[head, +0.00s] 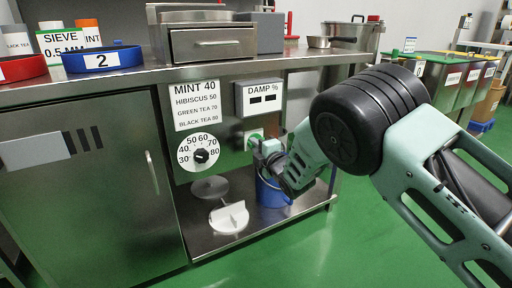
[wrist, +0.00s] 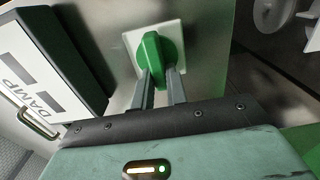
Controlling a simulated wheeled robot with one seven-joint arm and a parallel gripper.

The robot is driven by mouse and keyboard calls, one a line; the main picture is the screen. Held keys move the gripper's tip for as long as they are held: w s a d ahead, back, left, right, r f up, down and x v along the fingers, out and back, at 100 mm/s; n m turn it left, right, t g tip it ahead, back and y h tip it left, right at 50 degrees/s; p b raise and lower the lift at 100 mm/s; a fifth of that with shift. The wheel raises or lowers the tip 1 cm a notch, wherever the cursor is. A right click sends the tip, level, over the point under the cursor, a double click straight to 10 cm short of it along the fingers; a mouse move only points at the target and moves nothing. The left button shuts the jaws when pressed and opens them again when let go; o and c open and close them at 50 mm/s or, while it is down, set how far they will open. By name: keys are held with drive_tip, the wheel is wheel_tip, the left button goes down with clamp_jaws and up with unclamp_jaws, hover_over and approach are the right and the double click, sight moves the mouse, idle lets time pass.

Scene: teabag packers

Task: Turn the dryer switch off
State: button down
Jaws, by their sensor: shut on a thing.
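The dryer switch is a green knob (wrist: 157,57) on a white square plate (wrist: 177,33), fixed to the steel panel under the damp display. In the head view the plate shows only as a small green and white patch (head: 255,137) beside my gripper (head: 261,148). In the wrist view the two grey fingers of my gripper (wrist: 160,85) reach to the knob and are shut on its near end. The knob's grip is raised and stands roughly in line with the fingers. The fingertips are partly hidden by the knob.
A damp display (head: 260,97) hangs just above the switch. A dial (head: 199,152) with numbers and a temperature sign (head: 197,105) are to the left. A white part (head: 229,217) and a blue container (head: 272,194) stand on the shelf below. Green floor is clear in front.

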drive_tip(key=shift+f, duration=0.1)
drive_tip(key=c, duration=1.4)
unclamp_jaws()
drive_tip(key=shift+s+d, duration=0.1)
drive_tip(key=p+v, duration=0.4)
drive_tip(key=v, duration=1.3)
drive_tip(key=shift+s+d, duration=0.1)
